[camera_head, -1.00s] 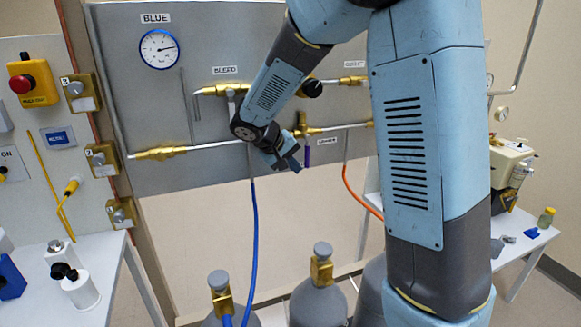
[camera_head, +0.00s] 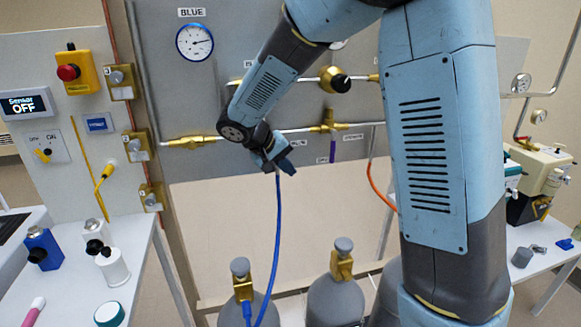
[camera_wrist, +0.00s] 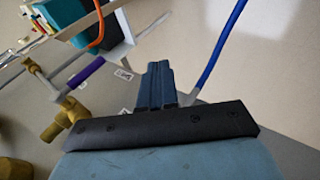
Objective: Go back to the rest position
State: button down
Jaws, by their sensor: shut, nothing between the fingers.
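My gripper (camera_head: 283,168) is in front of the lower part of the grey panel (camera_head: 190,110) in the head view, below the lower brass and steel pipe line. Its fingers are together and hold nothing. In the wrist view my gripper (camera_wrist: 156,70) shows closed fingers pointing away, with the blue hose (camera_wrist: 222,45) to their right. In the head view the blue hose (camera_head: 278,225) hangs just below the fingertips; whether they touch it I cannot tell. A brass valve (camera_wrist: 55,120) and a purple-sleeved handle (camera_wrist: 86,72) are left of the gripper in the wrist view.
Grey gas cylinders (camera_head: 336,300) stand below the panel. A left white table (camera_head: 130,262) holds a blue bottle (camera_head: 42,248) and white bottles. A right table (camera_head: 545,262) holds small items. An orange hose (camera_head: 378,188) hangs behind my arm. Open space lies beneath the panel.

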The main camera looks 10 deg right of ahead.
jog(key=s+d+r+y, duration=0.2)
jog(key=s+d+r, duration=0.2)
jog(key=s, duration=0.5)
jog(key=s+d+r+m+t+y, duration=0.1)
jog(key=s+d+r, duration=0.3)
jog(key=s, duration=0.5)
jog(key=s+d+r+m+t+y, duration=0.1)
jog(key=s+d+r+y, duration=0.3)
jog(key=s+d, duration=0.3)
jog(key=shift+s, duration=1.1)
